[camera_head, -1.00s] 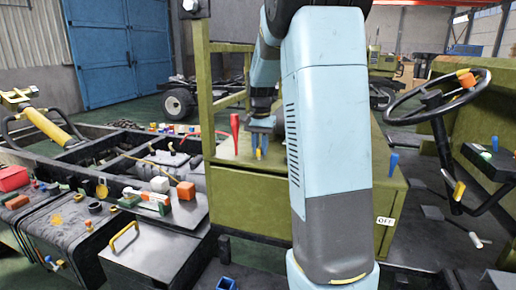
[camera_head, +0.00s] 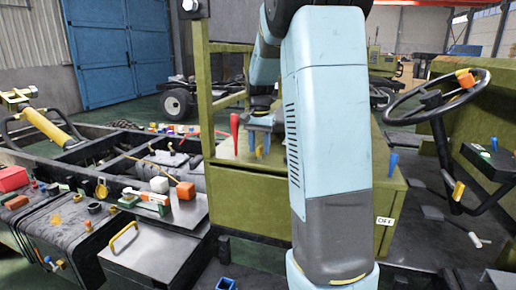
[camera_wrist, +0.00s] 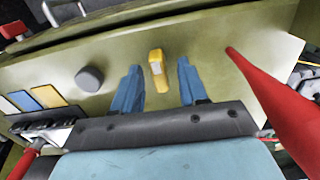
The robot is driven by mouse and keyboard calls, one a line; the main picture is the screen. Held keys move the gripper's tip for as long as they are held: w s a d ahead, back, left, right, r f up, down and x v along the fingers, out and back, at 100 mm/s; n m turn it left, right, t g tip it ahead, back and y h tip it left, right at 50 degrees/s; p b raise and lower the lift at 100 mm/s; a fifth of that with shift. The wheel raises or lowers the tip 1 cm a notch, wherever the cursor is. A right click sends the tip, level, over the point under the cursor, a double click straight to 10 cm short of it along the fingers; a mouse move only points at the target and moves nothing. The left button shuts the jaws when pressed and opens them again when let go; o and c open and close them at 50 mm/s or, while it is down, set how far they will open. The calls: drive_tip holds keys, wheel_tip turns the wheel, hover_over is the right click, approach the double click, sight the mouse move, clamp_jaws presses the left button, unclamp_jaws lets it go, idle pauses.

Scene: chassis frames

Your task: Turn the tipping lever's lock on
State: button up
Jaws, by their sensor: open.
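A small yellow upright piece (camera_wrist: 157,70), probably the lock, stands on the green panel. It also shows in the head view (camera_head: 259,153). My gripper (camera_wrist: 158,82) is open, with one blue finger on each side of the yellow piece. Gaps show between it and both fingers in the wrist view, so it is not gripped. In the head view my gripper (camera_head: 264,140) is just above the green box top. A red lever (camera_wrist: 270,92) rises to the right of my gripper in the wrist view. In the head view a red lever (camera_head: 234,132) stands to the left of my fingers.
A dark round knob (camera_wrist: 90,78) and coloured labels (camera_wrist: 30,98) lie left in the wrist view. A blue peg (camera_head: 393,162) and an OFF label (camera_head: 385,221) are on the box's right side. A steering wheel (camera_head: 440,95) stands farther right.

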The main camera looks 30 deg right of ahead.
sight(259, 147)
wheel_tip(259, 147, up, 13)
idle(0.4)
idle(0.4)
drive_tip(key=s+a+n+t, duration=0.35)
drive_tip(key=s+a, duration=0.45)
drive_tip(key=s, duration=0.7)
drive_tip(key=s+a+f+n+t, duration=0.1)
drive_tip(key=s+a+f+n, duration=0.1)
drive_tip(key=s, duration=0.5)
drive_tip(key=s+a+f+n+t, duration=0.1)
drive_tip(key=s+a+f+n, duration=0.2)
drive_tip(key=s, duration=0.3)
drive_tip(key=shift+s+a+f+n, duration=0.35)
drive_tip(key=shift+a+f, duration=0.4)
drive_tip(key=shift+f, duration=0.15)
drive_tip(key=shift+d, duration=0.1)
